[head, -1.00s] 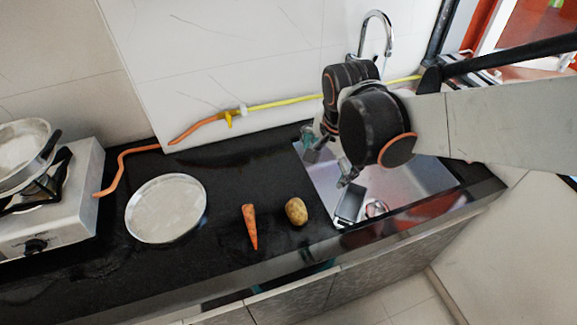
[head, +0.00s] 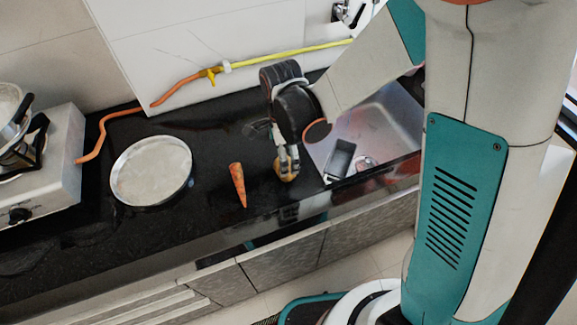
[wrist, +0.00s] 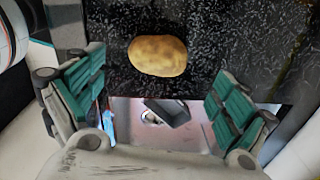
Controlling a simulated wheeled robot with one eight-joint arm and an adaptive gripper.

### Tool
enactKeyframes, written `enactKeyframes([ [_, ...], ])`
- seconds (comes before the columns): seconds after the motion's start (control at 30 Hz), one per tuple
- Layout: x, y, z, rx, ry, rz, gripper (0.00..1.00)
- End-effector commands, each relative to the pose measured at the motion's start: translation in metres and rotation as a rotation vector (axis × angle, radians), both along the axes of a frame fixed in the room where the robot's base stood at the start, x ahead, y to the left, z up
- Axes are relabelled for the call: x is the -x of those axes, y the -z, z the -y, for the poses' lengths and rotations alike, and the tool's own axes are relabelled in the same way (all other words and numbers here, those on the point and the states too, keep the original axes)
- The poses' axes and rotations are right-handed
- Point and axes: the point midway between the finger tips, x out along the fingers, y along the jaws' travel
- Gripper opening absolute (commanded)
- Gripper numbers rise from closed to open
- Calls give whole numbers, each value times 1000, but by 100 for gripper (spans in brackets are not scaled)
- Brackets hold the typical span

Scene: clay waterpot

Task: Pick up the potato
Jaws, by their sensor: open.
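The potato (wrist: 158,56) lies on the black countertop, tan and oval, in the upper middle of the wrist view. In the head view the potato (head: 287,170) is mostly hidden behind my gripper (head: 287,165). In the wrist view my gripper (wrist: 160,108) is open, with its two green-padded fingers spread wide and nothing between them. The potato shows beyond the fingertips, roughly centred between them. In the head view my gripper points down over the potato; I cannot tell whether it touches.
A carrot (head: 238,185) lies just left of the potato. A round metal plate (head: 118,178) is farther left, beside a gas stove (head: 60,160). A sink (head: 385,130) with a dark container (head: 339,158) is at the right. A hose (head: 270,57) runs along the wall.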

Motion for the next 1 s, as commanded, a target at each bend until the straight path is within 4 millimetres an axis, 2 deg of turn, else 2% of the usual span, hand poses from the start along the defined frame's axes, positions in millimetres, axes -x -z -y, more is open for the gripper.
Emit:
enactKeyframes([
  [0.03, 0, 7, 0, 0, 0, 0, 94],
  [0.33, 0, 24, 1, 1, 0, 0, 94],
  [0.6, -1, 62, 4, 1, -1, 0, 94],
  [0.87, -1, 65, 4, 0, -1, 0, 94],
  [0.97, -1, 65, 4, 0, -1, 0, 76],
  [1.0, -1, 65, 4, 1, -1, 0, 67],
])
